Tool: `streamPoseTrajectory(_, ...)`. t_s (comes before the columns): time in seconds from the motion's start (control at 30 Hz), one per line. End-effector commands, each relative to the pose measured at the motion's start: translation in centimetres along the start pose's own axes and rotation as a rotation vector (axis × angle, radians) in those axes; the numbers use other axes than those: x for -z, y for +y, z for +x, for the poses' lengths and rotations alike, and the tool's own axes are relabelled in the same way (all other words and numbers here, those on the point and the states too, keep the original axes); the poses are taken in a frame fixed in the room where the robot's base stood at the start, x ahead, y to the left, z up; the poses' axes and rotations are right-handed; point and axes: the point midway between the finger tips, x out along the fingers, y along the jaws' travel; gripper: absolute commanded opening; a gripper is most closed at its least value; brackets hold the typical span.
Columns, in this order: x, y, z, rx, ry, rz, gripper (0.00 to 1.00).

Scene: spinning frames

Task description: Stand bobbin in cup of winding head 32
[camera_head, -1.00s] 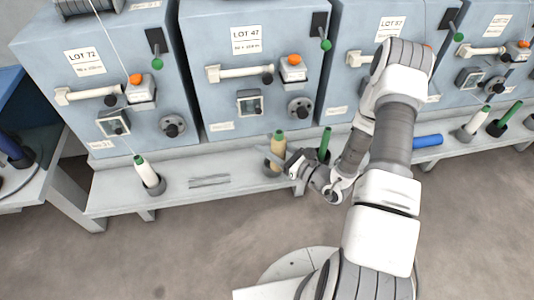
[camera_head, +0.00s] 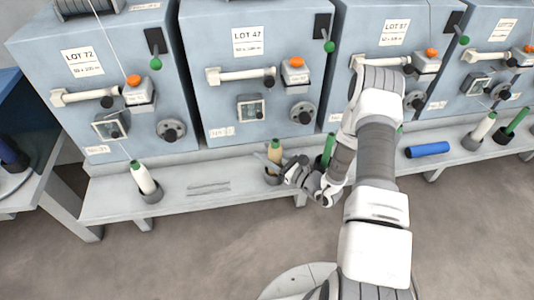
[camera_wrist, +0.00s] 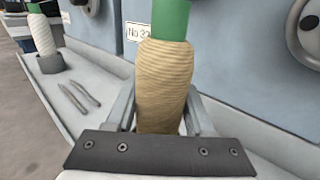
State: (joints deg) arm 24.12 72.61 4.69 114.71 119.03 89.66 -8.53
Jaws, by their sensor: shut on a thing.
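The bobbin (camera_head: 275,151), wound with tan thread on a green tube, stands upright over a dark cup (camera_head: 272,179) on the bench below the LOT 47 machine (camera_head: 250,85). Its lower end is hidden in both views, so I cannot tell how deep it sits. My gripper (camera_head: 273,163) is shut around the bobbin's body. In the wrist view my gripper (camera_wrist: 160,108) has a finger on each side of the tan bobbin (camera_wrist: 164,75). A plate (camera_wrist: 137,31) behind it reads "No 32", its last digit partly covered.
A white bobbin (camera_head: 143,178) stands in a cup to the left. A green tube (camera_head: 328,149) stands close right of my gripper, partly behind my arm. A blue bobbin (camera_head: 427,149) lies on the bench further right. Thin rods (camera_head: 208,188) lie on the bench left of the cup.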

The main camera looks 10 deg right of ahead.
Motion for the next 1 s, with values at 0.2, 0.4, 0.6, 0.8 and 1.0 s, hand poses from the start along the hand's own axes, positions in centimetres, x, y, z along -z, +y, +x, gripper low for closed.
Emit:
streamPoseTrajectory(0.2,0.8,0.0,0.0,0.000,-0.001,0.000,0.00)
streamPoseTrajectory(0.4,0.7,0.0,0.0,0.000,0.000,0.000,0.83)
streamPoseTrajectory(0.6,0.7,0.0,0.0,0.000,0.000,0.000,0.83)
streamPoseTrajectory(0.8,-0.1,0.0,0.0,-0.001,0.000,0.000,0.83)
streamPoseTrajectory(1.0,-0.2,-0.1,-3.5,0.006,0.003,0.004,0.83)
